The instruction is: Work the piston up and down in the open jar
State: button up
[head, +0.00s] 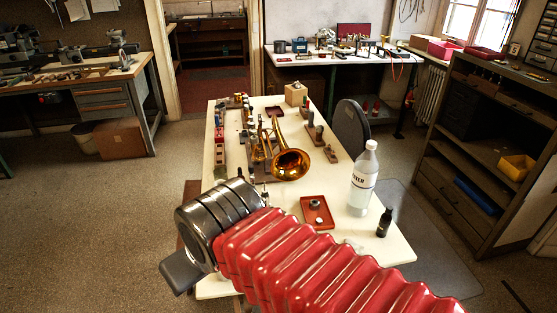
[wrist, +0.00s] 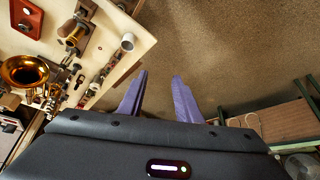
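My gripper (wrist: 160,88) is open in the wrist view. Its two purple fingers stand apart with only brown floor between them, just beyond the table edge. A small white round container (wrist: 127,42) stands near that edge, up and left of the fingers and not touching them. It could be the open jar, but I cannot tell for sure. I cannot pick out the piston; small parts (wrist: 72,78) near the brass horn (wrist: 24,72) are too small to tell. In the head view the horn (head: 288,163) lies mid-table, and my red-sleeved arm hides the near part of the table.
A white bottle (head: 364,178) and a small dark bottle (head: 384,222) stand at the table's right. A red tray (head: 304,211) holds small parts. A wooden block (head: 296,94) stands at the far end. Open floor lies left of the table (head: 236,291).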

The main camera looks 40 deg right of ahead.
jog(key=shift+o, duration=0.2)
jog(key=shift+o, duration=0.8)
jog(key=shift+w, duration=0.1)
jog(key=w+d+r+m+g, duration=0.2)
jog(key=w+d+m, duration=1.3)
jog(key=d+m, duration=0.15)
jog(key=w+d+f+m, duration=0.2)
jog(key=d+f+m, duration=0.1)
jog(key=d+m, duration=0.5)
jog(key=w+d+f+m+y, duration=0.1)
jog(key=d+f+m, duration=0.3)
jog(key=d+m, duration=0.4)
jog(key=w+d, duration=0.1)
jog(key=d, duration=0.5)
jog(key=shift+w+d+f+t, duration=0.2)
jog(key=shift+d+t, duration=0.1)
jog(key=shift+d, duration=0.1)
